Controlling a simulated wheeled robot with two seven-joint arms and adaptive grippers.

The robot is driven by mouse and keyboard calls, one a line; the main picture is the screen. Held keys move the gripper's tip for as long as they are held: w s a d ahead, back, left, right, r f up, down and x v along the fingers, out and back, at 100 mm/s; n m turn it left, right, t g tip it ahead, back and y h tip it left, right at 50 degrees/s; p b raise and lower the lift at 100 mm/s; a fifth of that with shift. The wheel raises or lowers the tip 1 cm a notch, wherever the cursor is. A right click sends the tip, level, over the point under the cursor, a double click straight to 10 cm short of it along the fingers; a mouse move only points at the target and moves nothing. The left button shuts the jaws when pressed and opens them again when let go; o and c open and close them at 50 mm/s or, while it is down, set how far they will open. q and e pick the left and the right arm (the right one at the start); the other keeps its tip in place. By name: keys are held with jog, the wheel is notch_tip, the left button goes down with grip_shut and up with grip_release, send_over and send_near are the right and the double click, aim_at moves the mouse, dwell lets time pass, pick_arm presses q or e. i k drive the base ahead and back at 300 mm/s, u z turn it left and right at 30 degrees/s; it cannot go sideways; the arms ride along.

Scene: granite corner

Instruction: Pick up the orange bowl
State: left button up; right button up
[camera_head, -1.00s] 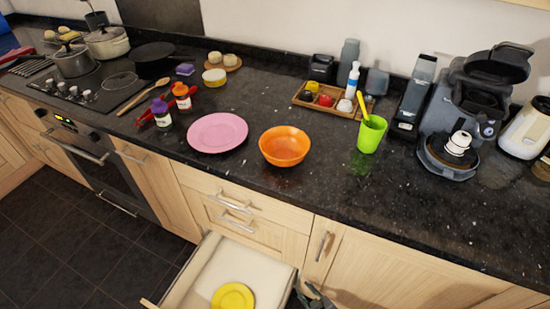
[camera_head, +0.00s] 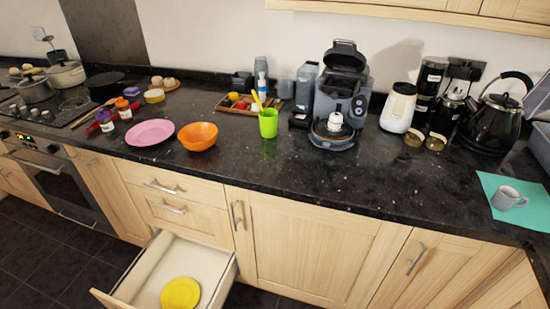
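The orange bowl (camera_head: 198,136) stands upright on the dark granite counter, near its front edge. It looks empty. A pink plate (camera_head: 150,132) lies just to its left, and a green cup (camera_head: 268,123) with a yellow utensil in it stands to its right. Neither of my grippers shows in the head view, so nothing is seen touching the bowl.
Below the bowl a drawer (camera_head: 186,273) is pulled open, with a yellow plate (camera_head: 180,293) inside. A coffee machine (camera_head: 340,97), a white appliance (camera_head: 398,108), a black kettle (camera_head: 494,118) and a grey mug (camera_head: 507,198) stand to the right. The front counter right of the bowl is clear.

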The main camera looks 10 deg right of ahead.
aim_at(198, 136)
jog(key=z, duration=1)
jog(key=i, duration=0.8)
jog(key=u, duration=0.15)
